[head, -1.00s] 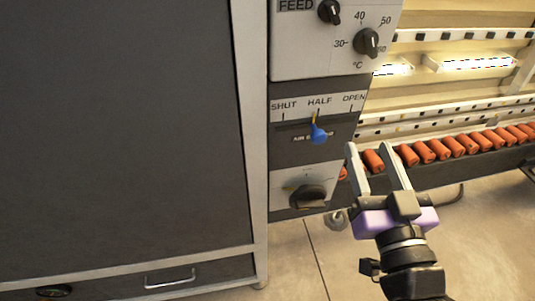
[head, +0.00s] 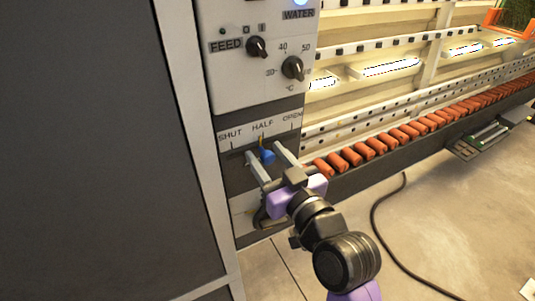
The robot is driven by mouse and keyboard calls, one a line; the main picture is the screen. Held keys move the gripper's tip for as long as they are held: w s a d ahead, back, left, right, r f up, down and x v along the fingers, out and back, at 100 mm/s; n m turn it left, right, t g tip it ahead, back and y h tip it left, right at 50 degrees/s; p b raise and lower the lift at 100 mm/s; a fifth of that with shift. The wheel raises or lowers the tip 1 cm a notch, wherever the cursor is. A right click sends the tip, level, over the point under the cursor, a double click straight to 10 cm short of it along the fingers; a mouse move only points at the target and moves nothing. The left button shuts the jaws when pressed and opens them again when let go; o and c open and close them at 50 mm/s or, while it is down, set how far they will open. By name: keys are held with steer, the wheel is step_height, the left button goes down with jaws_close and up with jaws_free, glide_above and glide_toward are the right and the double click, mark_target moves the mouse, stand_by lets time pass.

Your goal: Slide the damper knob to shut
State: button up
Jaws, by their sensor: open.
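The blue damper knob (head: 267,156) sits on its slot in the panel, with its yellow pointer at the HALF mark. The damper scale (head: 262,127) reads SHUT at left, HALF in the middle and OPEN at right. My gripper (head: 262,150) is open in front of the panel, with one finger on the left of the knob and the other on its right. Gaps show between the knob and both fingers in this view. I cannot tell how deep the fingertips reach. My gripper hides part of the slot and most of the dark knob below.
Above the scale are the FEED knob (head: 257,47) and the temperature knob (head: 292,68). A large dark panel (head: 95,150) with a light frame stands at left. A row of orange rollers (head: 390,139) runs off to the right. A cable (head: 378,215) lies on the floor.

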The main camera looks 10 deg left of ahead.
jaws_close()
stand_by(1.4)
